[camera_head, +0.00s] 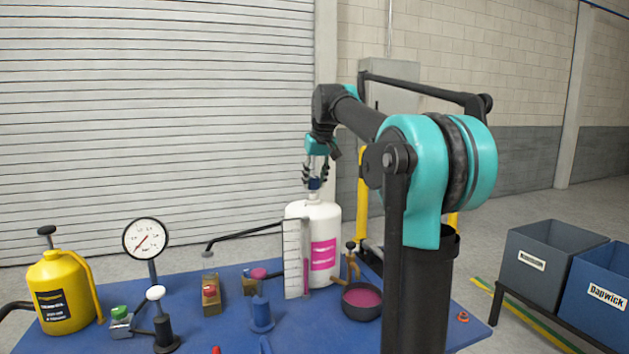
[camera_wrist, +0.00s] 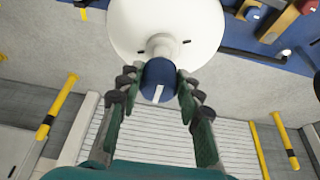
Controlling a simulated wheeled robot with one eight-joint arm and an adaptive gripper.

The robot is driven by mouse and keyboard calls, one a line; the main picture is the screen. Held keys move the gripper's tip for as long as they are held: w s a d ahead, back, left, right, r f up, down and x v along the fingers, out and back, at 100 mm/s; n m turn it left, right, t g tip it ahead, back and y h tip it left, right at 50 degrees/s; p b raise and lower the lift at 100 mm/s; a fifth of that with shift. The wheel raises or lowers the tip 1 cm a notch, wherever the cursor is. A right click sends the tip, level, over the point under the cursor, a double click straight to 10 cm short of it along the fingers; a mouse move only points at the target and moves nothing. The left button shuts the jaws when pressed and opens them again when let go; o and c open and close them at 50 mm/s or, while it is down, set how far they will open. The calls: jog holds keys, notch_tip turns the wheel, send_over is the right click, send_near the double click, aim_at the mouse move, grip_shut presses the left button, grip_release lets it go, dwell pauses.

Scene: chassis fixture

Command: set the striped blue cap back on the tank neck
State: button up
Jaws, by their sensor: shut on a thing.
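The blue cap (camera_wrist: 158,82) has a white stripe and sits between the fingers of my gripper (camera_wrist: 156,78), which is shut on it. In the head view, the cap (camera_head: 314,184) is a small dark blue piece below my gripper (camera_head: 315,176). The white tank (camera_head: 325,214) with a magenta label stands on the blue table. Its neck (camera_head: 313,197) is directly under the cap. In the wrist view, the neck (camera_wrist: 161,46) shows just beyond the cap, roughly in line with it. I cannot tell whether cap and neck touch.
A white ruled plate (camera_head: 292,258) stands in front of the tank, with a dark bowl (camera_head: 361,302) to its right. A dial gauge (camera_head: 146,238) and yellow can (camera_head: 62,290) stand at left on the blue table (camera_head: 205,330). Bins (camera_head: 545,258) are at far right.

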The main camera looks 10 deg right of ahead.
jog(key=shift+f, duration=0.1)
dwell(0.3)
jog(key=shift+f, duration=1.05)
jog(key=shift+f, duration=0.45)
jog(key=o, duration=1.1)
jog(key=shift+r, duration=3)
